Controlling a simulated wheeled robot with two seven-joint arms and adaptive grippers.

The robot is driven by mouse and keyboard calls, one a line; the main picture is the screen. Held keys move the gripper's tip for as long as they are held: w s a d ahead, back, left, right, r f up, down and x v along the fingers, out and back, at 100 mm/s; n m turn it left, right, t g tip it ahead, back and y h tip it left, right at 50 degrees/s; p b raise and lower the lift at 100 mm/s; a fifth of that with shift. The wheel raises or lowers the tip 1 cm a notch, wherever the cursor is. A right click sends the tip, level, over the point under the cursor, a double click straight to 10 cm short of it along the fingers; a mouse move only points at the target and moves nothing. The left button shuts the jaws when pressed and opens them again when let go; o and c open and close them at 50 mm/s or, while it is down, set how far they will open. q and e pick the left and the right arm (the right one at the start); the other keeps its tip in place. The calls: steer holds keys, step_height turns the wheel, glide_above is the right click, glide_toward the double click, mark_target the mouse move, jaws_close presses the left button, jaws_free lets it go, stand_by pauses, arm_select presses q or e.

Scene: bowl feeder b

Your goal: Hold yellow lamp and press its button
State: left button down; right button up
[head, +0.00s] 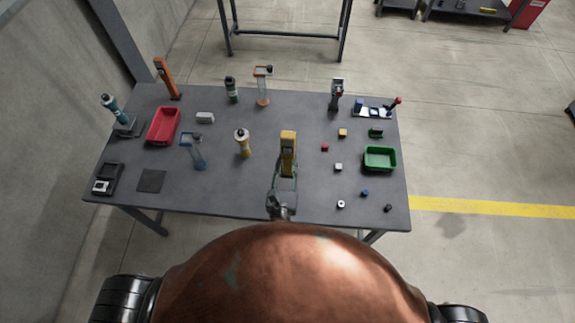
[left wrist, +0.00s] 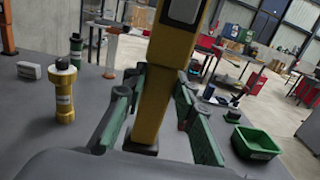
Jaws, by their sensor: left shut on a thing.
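The yellow lamp (head: 288,142) is a tall yellow bar near the middle of the table in the head view. In the left wrist view, the lamp (left wrist: 167,75) stands nearly upright, slightly tilted in the picture, with a dark foot and a dark panel with a pale face near the top. My left gripper (head: 286,170) is shut on the lamp, its green-padded fingers (left wrist: 152,100) on either side of the lower body. I cannot tell whether the foot touches the table. No button is clearly visible. My right gripper is not in view.
A red tray (head: 163,126) is at left, a green tray (head: 380,158) at right. Several small blocks lie between lamp and green tray. The table's front left-centre (head: 215,190) is clear.

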arm_select(q)
steer(key=shift+w+a+r, duration=0.1)
steer(key=shift+w, duration=1)
steer(key=shift+w+a, duration=0.1)
steer(key=shift+w, duration=0.95)
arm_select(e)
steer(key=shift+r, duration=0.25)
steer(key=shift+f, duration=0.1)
arm_select(q)
step_height(320, 180, down, 13)
steer(key=b, duration=1)
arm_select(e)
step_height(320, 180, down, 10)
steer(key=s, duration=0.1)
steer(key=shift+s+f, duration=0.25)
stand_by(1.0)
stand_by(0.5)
arm_select(q)
steer(key=c, duration=2.1)
jaws_free()
steer(key=shift+s+f, duration=0.1)
steer(key=shift+f, duration=0.1)
jaws_close()
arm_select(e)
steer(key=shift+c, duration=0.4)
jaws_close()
